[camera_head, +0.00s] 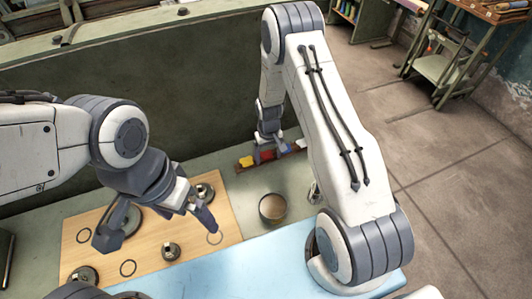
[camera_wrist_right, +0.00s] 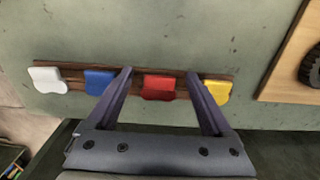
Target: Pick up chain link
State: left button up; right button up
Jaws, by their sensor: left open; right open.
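I cannot make out a thing that is clearly a chain link. A wooden board (camera_head: 190,238) on the bench holds several dark round metal parts, such as a small hub (camera_head: 171,251), and thin dark rings, such as one at its lower left (camera_head: 128,268). My left gripper (camera_head: 156,227) is open above this board, fingers spread, empty. My right gripper (camera_head: 269,153) is open at a wooden strip at the back; in the right wrist view its fingers (camera_wrist_right: 160,76) stand either side of a red piece (camera_wrist_right: 159,89) without closing on it. Its exact height is unclear.
The strip (camera_wrist_right: 140,77) also carries white (camera_wrist_right: 48,80), blue (camera_wrist_right: 98,82) and yellow (camera_wrist_right: 218,90) pieces. A round brown-filled cup (camera_head: 272,209) stands right of the board. A light blue mat (camera_head: 255,268) lies in front. A dark green panel (camera_head: 170,90) rises behind.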

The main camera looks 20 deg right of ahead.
jog(key=shift+f, duration=0.25)
grip_shut()
jog(key=shift+r, duration=0.1)
